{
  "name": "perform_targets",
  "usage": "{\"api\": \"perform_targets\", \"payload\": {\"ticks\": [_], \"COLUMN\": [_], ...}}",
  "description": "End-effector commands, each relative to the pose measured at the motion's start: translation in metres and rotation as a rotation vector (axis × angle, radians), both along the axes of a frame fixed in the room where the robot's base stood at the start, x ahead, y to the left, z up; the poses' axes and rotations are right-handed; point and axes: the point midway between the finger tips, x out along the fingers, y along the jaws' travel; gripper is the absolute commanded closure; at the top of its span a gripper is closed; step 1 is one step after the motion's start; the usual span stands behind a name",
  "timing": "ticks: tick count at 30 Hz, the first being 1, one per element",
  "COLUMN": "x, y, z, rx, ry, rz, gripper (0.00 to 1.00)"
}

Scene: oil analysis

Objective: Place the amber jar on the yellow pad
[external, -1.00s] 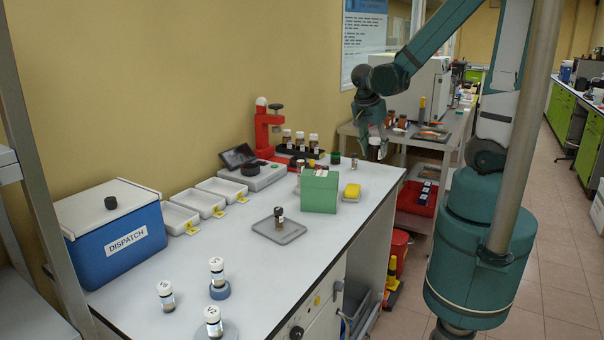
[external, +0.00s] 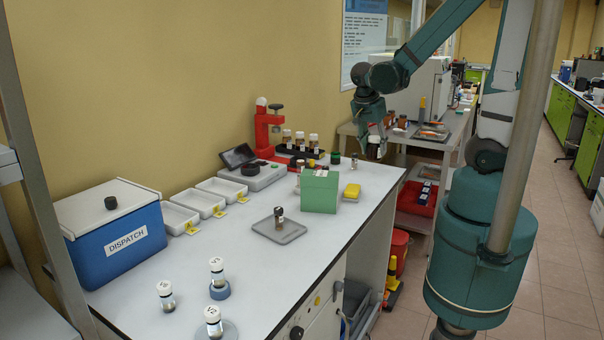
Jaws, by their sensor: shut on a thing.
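My gripper (external: 374,132) is shut on a small jar (external: 375,143) with a pale label and a dark lower part, likely the amber jar. It holds the jar upright in the air over the bench's far right end. The pad is apart from the held jar. The jar's upper part is partly hidden by the fingers.
A green box (external: 320,190) stands just left of the pad. A small dark-capped jar (external: 354,161) and a rack of several amber bottles (external: 300,152) stand behind it. A grey tray (external: 290,235) holds another jar.

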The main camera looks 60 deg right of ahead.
Motion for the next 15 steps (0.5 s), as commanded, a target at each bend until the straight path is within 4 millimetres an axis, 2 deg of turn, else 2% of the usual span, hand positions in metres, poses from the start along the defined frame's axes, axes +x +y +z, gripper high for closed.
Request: {"api": "perform_targets", "payload": {"ticks": [8,15], "x": [0.007,0.014], "y": [0.023,0.057], "z": [0.007,0.016], "rx": [0.001,0.001], "ry": [0.0,0.0], "rz": [0.031,0.072], "gripper": [0.79,0.79]}}
